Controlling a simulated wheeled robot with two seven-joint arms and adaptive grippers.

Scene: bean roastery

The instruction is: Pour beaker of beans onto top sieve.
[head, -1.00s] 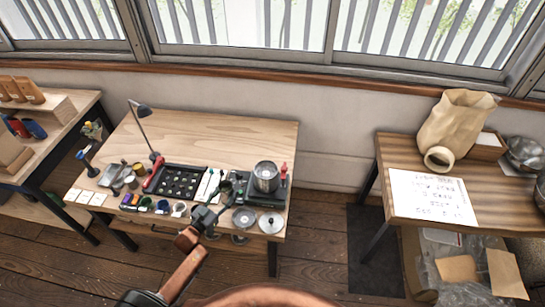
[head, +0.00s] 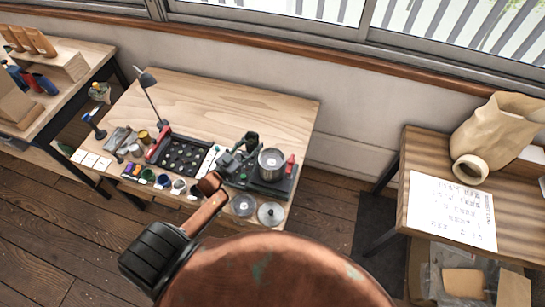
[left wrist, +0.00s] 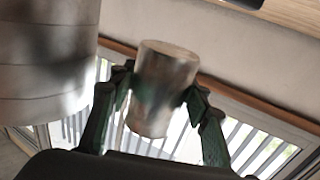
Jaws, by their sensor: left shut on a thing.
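The sieve stack (head: 270,166) is a round metal cylinder on a black base on the wooden worktable. Its open grey top faces up in the head view. It also fills the left side of the left wrist view (left wrist: 42,65) as a large banded cylinder. My left gripper (head: 246,152) is just left of the stack. In the left wrist view its dark green fingers are shut on the metal beaker (left wrist: 162,85), beside the stack and apart from it in the picture. The beaker's contents are hidden, and the beaker is hard to make out in the head view. My right gripper is not in view.
A black tray (head: 182,155), small jars and a desk lamp (head: 150,90) stand left of the stack. Two round metal discs lie in front: one (head: 243,206) and another (head: 271,214). The table's back (head: 225,100) is clear. A side table with a paper sack (head: 495,135) is at right.

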